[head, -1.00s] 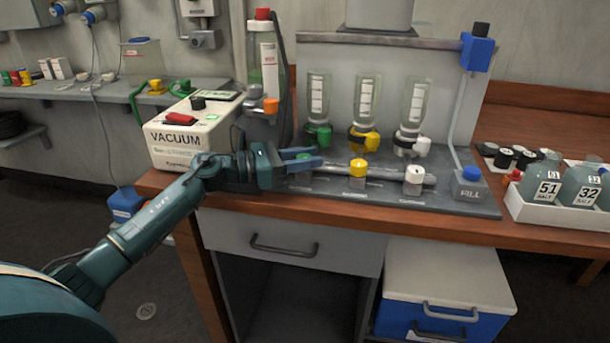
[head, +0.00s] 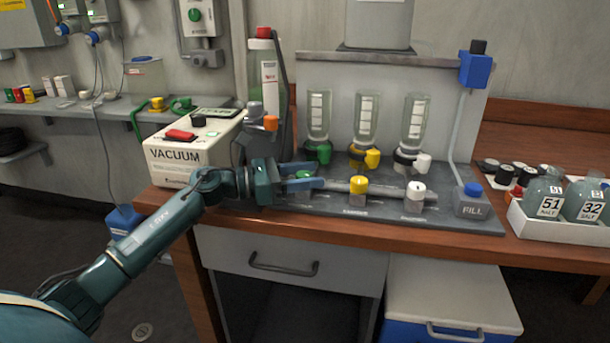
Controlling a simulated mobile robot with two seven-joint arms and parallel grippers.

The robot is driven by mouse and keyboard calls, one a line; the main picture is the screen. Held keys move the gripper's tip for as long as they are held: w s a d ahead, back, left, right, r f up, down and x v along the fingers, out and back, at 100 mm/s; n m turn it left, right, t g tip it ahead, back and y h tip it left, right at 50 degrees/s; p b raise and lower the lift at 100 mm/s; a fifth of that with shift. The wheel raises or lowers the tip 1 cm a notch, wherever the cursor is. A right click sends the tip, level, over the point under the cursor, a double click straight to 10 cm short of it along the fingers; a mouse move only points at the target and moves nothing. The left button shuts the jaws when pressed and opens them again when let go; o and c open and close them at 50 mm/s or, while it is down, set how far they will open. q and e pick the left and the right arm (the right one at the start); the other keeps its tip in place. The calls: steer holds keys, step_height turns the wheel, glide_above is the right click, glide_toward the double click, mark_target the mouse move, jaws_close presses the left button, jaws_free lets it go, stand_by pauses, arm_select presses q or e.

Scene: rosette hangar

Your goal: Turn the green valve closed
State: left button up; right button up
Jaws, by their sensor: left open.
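My left gripper (head: 304,176) reaches in from the left at the left end of the grey manifold pipe (head: 335,185). Its two blue fingers are apart, one above the other in the picture. A green valve knob (head: 305,174) shows between the fingers, partly hidden by them; I cannot tell whether they touch it. Along the pipe to the right stand a yellow valve (head: 358,186) and a white valve (head: 415,193). A second green fitting (head: 320,152) sits under the left glass bottle (head: 318,115), above the gripper. My right gripper is not in view.
The vacuum box (head: 185,155) stands left, beside my wrist. A tall bottle with a red cap (head: 263,33) stands behind the gripper. The blue-capped FILL block (head: 472,202) and a white tray of bottles (head: 540,229) are on the right. The wooden bench edge (head: 400,232) runs below.

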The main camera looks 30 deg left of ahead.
arm_select(q)
steer(key=v, duration=0.6)
steer(key=shift+s+a+f+b, duration=0.15)
steer(key=shift+a+b, duration=0.1)
steer(key=shift+b, duration=0.15)
steer(key=shift+s+a, duration=0.35)
steer(key=shift+r, duration=0.2)
